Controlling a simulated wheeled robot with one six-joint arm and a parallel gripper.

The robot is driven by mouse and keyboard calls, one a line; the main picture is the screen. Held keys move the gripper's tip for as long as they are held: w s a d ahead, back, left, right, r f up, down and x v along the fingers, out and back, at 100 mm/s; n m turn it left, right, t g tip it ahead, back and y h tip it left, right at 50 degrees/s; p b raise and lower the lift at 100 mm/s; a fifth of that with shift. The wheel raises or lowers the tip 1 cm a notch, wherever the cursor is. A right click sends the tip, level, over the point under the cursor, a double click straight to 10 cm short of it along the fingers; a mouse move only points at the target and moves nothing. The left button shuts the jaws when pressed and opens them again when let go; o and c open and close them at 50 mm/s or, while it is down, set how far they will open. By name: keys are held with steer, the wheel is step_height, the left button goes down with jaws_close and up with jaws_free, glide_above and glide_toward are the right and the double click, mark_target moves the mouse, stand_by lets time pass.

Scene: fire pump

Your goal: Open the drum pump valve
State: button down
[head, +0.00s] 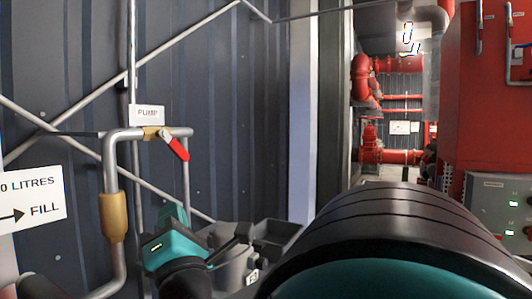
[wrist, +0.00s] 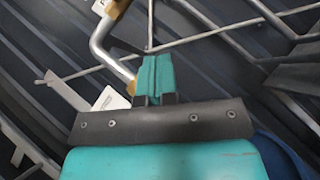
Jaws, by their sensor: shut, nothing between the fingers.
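The pump valve (head: 152,133) is a small brass fitting on a grey pipe, under a white PUMP sign (head: 147,114). Its red lever (head: 175,146) slants down and to the right from the fitting. My gripper (head: 173,214) is below the lever in the head view, apart from it in the picture. In the wrist view its teal fingers (wrist: 153,72) are together and empty. The grey pipe (wrist: 108,55) runs just left of the fingertips there. A bit of brass shows beside the fingers, but the red lever is not visible in that view.
A dark corrugated wall (head: 240,110) with diagonal braces stands behind the pipe. A FILL sign (head: 32,199) and a brass sleeve (head: 113,216) are at the left. Red pipework (head: 385,65) and a red cabinet (head: 490,105) are at the right.

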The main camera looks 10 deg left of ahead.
mark_target(189, 156)
steer(key=w+a+r+p, duration=0.2)
steer(key=w+r+p, duration=0.4)
steer(key=w+p, duration=0.2)
steer(key=p, duration=0.2)
steer(key=shift+a+r+p, duration=0.15)
steer(key=shift+r+p, duration=0.15)
steer(key=shift+p, duration=0.05)
steer(key=shift+w+d+r+n+y+p, duration=0.2)
steer(key=shift+w+n+y+p, duration=0.25)
steer(key=shift+n+y, duration=0.4)
steer(key=shift+w+d+r+n+y+p, duration=0.15)
steer(key=shift+n+y+p, duration=0.2)
steer(key=shift+n, duration=0.4)
steer(key=n+g+y+p, duration=0.1)
steer(key=n+y+p, duration=0.1)
steer(key=w+r+n+g+y+p, duration=0.1)
steer(key=n+p, duration=0.1)
steer(key=n, duration=0.1)
steer(key=shift+w+d+r+g+y, duration=0.1)
steer(key=shift+d+r+g+y, duration=0.1)
steer(key=shift+g+y, duration=0.15)
steer(key=shift+w+d+r+p, duration=0.3)
steer(key=shift+w+r+p, duration=0.4)
steer(key=shift+p, duration=0.35)
steer(key=shift+f, duration=0.1)
